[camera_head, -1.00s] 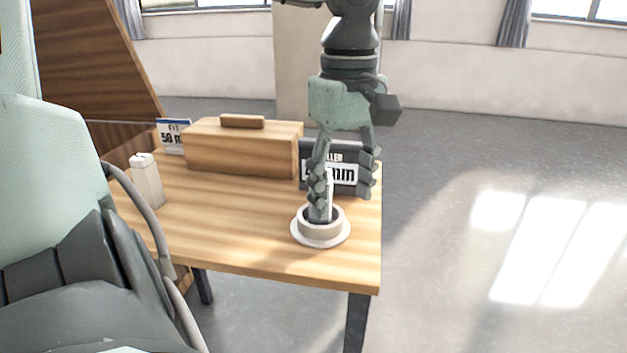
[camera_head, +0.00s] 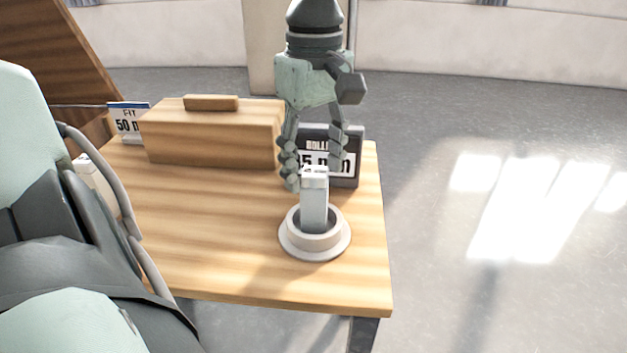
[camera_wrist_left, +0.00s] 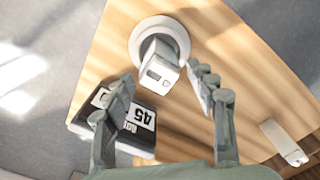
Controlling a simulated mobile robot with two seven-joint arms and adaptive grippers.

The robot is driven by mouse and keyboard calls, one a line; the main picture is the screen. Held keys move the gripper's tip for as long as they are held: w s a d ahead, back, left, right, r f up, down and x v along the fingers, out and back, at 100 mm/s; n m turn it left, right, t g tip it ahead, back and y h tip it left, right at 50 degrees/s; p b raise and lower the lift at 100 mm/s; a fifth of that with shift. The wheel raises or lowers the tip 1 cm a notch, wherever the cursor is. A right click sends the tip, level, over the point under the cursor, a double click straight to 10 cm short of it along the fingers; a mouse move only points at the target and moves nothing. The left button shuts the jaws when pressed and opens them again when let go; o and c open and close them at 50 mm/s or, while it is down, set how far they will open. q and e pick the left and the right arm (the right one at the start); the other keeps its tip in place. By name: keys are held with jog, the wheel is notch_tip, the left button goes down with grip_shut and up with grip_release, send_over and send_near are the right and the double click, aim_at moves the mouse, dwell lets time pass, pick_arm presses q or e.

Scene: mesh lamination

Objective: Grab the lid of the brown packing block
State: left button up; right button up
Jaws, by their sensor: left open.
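The brown packing block (camera_head: 215,137) is a wooden box at the back of the table, left of my gripper. Its lid carries a wooden bar handle (camera_head: 211,103) on top. My left gripper (camera_head: 314,174) is open and empty, with its fingers pointing down. It is right of the brown block and apart from it, just above a grey upright block (camera_head: 314,205). In the left wrist view the gripper (camera_wrist_left: 162,76) shows with its fingers spread and the grey block (camera_wrist_left: 158,68) beyond them. I cannot make out the brown block there. My right gripper is not in view.
The grey block stands in a round white holder (camera_head: 288,240) near the table's right edge. A dark sign (camera_head: 352,170) stands behind it. A white "50" sign (camera_head: 128,121) is at the back left. A small white container (camera_head: 92,178) stands at left. The table (camera_head: 215,245) is clear in front.

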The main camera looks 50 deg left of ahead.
aim_at(315, 190)
pick_arm(q)
notch_tip(315, 190, down, 5)
grip_shut()
dwell(0.6)
jog(key=shift+r, duration=0.1)
